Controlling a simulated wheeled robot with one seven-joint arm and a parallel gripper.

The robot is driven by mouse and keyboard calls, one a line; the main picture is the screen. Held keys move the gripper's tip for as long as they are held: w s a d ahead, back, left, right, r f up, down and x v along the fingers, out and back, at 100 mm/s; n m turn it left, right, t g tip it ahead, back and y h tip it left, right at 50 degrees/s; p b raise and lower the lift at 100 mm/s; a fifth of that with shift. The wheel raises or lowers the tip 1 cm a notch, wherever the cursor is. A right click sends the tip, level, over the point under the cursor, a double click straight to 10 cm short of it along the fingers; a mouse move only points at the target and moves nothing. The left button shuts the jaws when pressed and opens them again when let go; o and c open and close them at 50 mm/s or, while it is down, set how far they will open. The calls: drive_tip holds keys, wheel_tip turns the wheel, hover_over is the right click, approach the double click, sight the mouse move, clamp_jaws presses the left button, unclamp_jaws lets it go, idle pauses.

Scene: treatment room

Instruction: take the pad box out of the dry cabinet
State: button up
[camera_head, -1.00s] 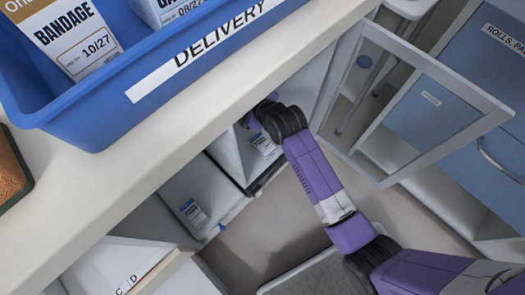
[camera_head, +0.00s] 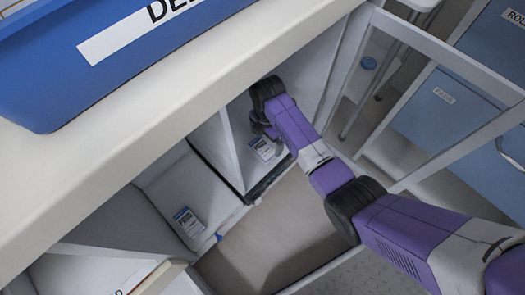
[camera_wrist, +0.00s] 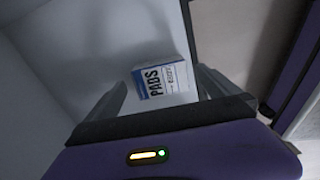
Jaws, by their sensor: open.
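The pad box (camera_wrist: 163,81), white and blue with "PADS" on its label, stands inside a white cabinet compartment in the wrist view. It also shows in the head view (camera_head: 263,149), partly beside my gripper. My gripper (camera_head: 266,128) reaches into the cabinet (camera_head: 230,152) under the counter. In the wrist view its two fingers are apart, with the box between and beyond their tips. I cannot tell whether either finger touches the box. The framed see-through cabinet door (camera_head: 445,155) is swung open to the right of my arm.
A second labelled box (camera_head: 187,221) lies in a compartment to the lower left. The white counter (camera_head: 150,130) overhangs the cabinet and carries a blue delivery bin (camera_head: 40,90). Blue drawers (camera_head: 450,105) stand behind the open door.

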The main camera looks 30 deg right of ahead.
sight(265, 146)
wheel_tip(265, 146, down, 5)
drive_tip(key=b, duration=0.3)
drive_tip(key=shift+a+b, duration=0.15)
drive_tip(key=shift+b, duration=0.2)
drive_tip(key=c, duration=1.2)
